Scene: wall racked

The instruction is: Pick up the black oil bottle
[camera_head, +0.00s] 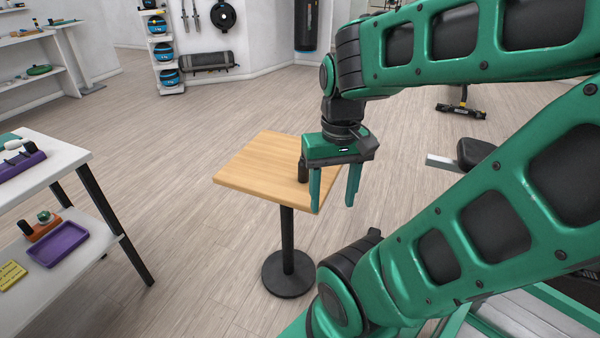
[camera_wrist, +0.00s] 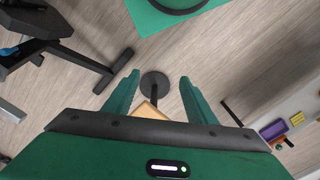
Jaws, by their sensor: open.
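The black oil bottle (camera_head: 303,170) stands upright on a small wooden table (camera_head: 255,160), near its right side. Part of it is hidden behind my gripper in the head view. My green gripper (camera_head: 334,205) is open and empty, pointing down at the table's right edge, to the right of the bottle in the picture. In the wrist view the two fingers of my gripper (camera_wrist: 157,88) are apart, with a corner of the wooden table (camera_wrist: 150,111) between them. The bottle does not show in the wrist view.
A white shelf table (camera_head: 70,158) with a purple tray (camera_head: 58,245) and small items stands at the left. The wooden table rests on a round black base (camera_head: 289,274). Gym equipment (camera_head: 462,108) stands at the right. The floor around the table is clear.

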